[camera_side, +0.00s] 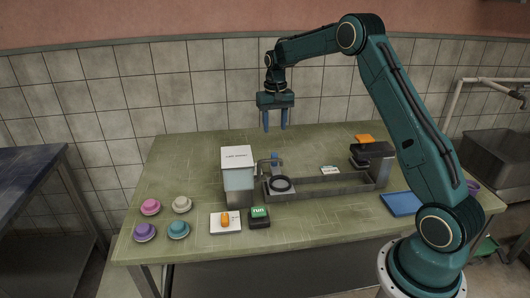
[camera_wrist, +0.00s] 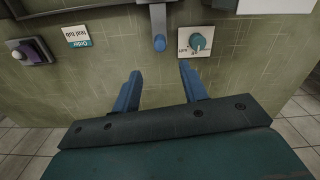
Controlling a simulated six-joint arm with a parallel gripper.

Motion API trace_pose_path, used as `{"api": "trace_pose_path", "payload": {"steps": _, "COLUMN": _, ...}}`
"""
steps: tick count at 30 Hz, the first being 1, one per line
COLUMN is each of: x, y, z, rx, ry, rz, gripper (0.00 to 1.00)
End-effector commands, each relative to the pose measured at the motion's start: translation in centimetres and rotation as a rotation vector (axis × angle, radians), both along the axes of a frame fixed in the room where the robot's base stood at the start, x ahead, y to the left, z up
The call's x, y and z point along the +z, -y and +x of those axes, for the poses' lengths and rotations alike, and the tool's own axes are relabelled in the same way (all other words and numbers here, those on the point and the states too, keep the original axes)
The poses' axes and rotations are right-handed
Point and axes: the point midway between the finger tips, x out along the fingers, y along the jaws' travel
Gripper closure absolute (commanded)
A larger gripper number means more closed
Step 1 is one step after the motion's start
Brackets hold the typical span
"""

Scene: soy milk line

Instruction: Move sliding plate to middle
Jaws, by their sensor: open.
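In the side view, a dark round plate with a ring (camera_side: 281,184) sits at the left end of the long grey rail tray (camera_side: 335,184), beside the spout; it appears to be the sliding plate. My gripper (camera_side: 275,128) is above the table's back part, behind the tray, pointing down with its blue fingers apart and empty. In the wrist view my gripper (camera_wrist: 160,72) is also open, with nothing between the fingers. A grey bar with a blue tip (camera_wrist: 159,42) lies just beyond the fingertips. A teal knob on a white label plate (camera_wrist: 197,42) is to its right.
A milk tank (camera_side: 238,175) stands left of the tray and a dark unit (camera_side: 374,152) at its right end. Several coloured tubs (camera_side: 150,207), an orange switch (camera_side: 225,219) and a green button (camera_side: 259,212) are in front. An order card reading "teal tub" (camera_wrist: 76,36) shows.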

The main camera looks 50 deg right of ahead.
Motion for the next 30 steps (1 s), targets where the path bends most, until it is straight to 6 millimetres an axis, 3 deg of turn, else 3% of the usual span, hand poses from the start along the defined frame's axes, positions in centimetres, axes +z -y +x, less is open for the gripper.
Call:
{"api": "trace_pose_path", "payload": {"steps": 21, "x": -10.1, "y": 0.0, "z": -0.1, "rx": 0.001, "ry": -0.003, "rz": 0.001, "gripper": 0.57}}
{"api": "trace_pose_path", "payload": {"steps": 30, "x": -12.5, "y": 0.0, "z": -0.1, "rx": 0.001, "ry": -0.002, "rz": 0.001, "gripper": 0.57}}
